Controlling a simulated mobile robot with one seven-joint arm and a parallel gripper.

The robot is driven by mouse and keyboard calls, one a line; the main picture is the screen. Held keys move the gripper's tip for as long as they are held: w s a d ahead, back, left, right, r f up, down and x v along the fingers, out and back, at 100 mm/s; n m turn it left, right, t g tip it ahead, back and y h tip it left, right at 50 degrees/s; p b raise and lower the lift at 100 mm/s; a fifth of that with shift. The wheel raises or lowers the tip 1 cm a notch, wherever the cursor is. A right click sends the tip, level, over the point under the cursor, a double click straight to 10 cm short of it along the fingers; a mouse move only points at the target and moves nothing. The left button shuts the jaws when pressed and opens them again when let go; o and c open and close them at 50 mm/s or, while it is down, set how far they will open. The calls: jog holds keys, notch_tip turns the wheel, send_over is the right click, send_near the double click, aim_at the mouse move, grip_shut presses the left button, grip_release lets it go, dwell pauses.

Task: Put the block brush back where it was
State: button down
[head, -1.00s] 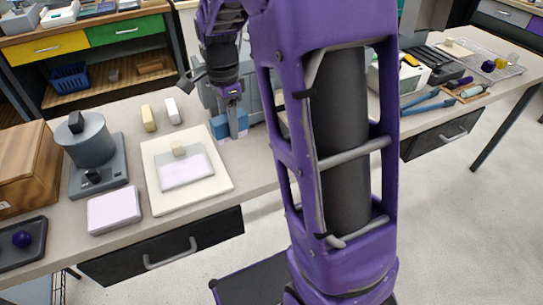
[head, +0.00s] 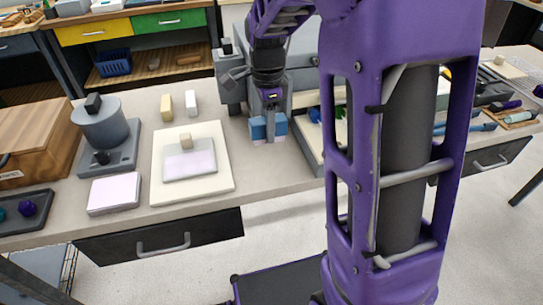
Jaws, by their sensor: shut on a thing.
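The block brush (head: 256,129) is a blue block with a pale underside. It is over the back part of the worktop, right of the cream board, in the head view. My gripper (head: 269,124) points down and is shut on it, with the fingers across its middle. The brush looks low, at or just above the worktop; I cannot tell whether it touches.
The cream board (head: 219,182) holds a pale slab (head: 190,165) and a small beige block (head: 186,141). A yellow block (head: 166,105) and a white block (head: 191,103) stand behind. A grey machine (head: 232,92) is close behind my gripper; a tray (head: 311,150) is to the right.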

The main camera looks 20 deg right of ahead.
notch_tip(320, 180, down, 8)
jog(key=shift+r+b, duration=0.2)
jog(key=shift+b, duration=0.4)
jog(key=shift+f, duration=0.15)
jog(key=shift+c, duration=2.2)
grip_release()
notch_tip(320, 180, up, 12)
jog(key=shift+r+p, duration=0.1)
jog(key=shift+p, duration=1.05)
jog(key=shift+r, duration=0.15)
